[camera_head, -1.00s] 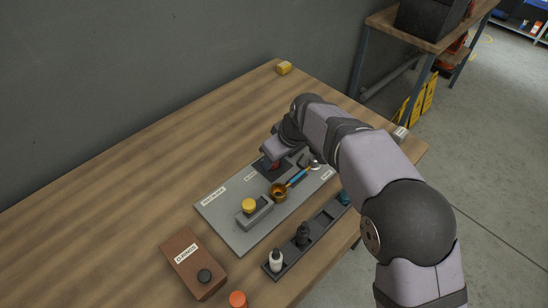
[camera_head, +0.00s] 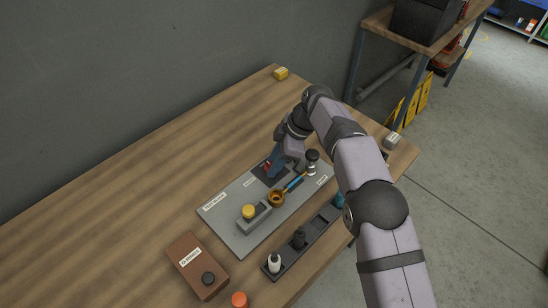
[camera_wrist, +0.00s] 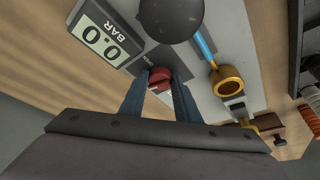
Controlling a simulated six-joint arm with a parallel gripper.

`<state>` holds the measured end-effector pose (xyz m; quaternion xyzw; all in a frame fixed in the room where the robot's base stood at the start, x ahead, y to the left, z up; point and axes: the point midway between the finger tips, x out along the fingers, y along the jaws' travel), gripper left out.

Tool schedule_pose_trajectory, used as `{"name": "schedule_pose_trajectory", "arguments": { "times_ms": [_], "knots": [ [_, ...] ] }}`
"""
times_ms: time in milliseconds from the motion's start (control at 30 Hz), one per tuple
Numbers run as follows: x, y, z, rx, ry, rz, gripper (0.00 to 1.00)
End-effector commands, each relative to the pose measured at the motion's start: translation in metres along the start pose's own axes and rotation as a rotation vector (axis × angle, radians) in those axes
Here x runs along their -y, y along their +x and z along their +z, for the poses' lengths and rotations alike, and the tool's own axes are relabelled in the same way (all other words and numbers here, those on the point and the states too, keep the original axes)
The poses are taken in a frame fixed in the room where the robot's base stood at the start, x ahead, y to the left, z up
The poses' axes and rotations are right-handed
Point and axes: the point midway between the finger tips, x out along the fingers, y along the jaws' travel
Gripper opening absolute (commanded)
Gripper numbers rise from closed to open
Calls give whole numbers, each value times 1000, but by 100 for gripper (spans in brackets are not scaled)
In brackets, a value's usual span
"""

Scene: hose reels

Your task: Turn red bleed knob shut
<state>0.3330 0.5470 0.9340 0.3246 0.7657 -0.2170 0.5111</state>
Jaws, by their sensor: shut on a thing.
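The red knob (camera_wrist: 158,76) sits between my gripper's two blue-grey fingers in the wrist view. It also shows as a small red patch in the head view (camera_head: 267,165), partly covered by a finger. My gripper (camera_wrist: 161,86) is shut on the knob, with a finger on either side. In the head view my gripper (camera_head: 272,163) comes down onto the far part of the grey panel (camera_head: 222,214). The knob's base and any mark of its turn are mostly hidden.
Close by are a blue-handled brass fitting (camera_head: 276,198), a black-topped fitting (camera_head: 312,157) and a yellow knob (camera_head: 249,211). A display (camera_wrist: 104,38) reads 0.0 BAR. A dark tray (camera_head: 285,258) and brown box (camera_head: 196,262) stand in front. The table's left is clear.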

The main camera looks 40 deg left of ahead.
Motion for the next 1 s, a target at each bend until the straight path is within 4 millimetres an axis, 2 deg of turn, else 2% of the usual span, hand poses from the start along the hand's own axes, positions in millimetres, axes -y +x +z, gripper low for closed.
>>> {"name": "schedule_pose_trajectory", "arguments": {
  "times_ms": [300, 833, 867, 900, 933, 1000],
  "knots": [
    [-1, -1, 0, 1, -76, -31, 7],
    [-1, 0, 0, 2, -91, -37, 7],
    [-1, 0, 0, 2, -91, -37, 31],
    [-1, 0, 0, 2, -91, -37, 41],
    [-1, 0, 0, 2, -91, -37, 48],
    [-1, 0, 0, 1, -91, -37, 48]
  ]
}}
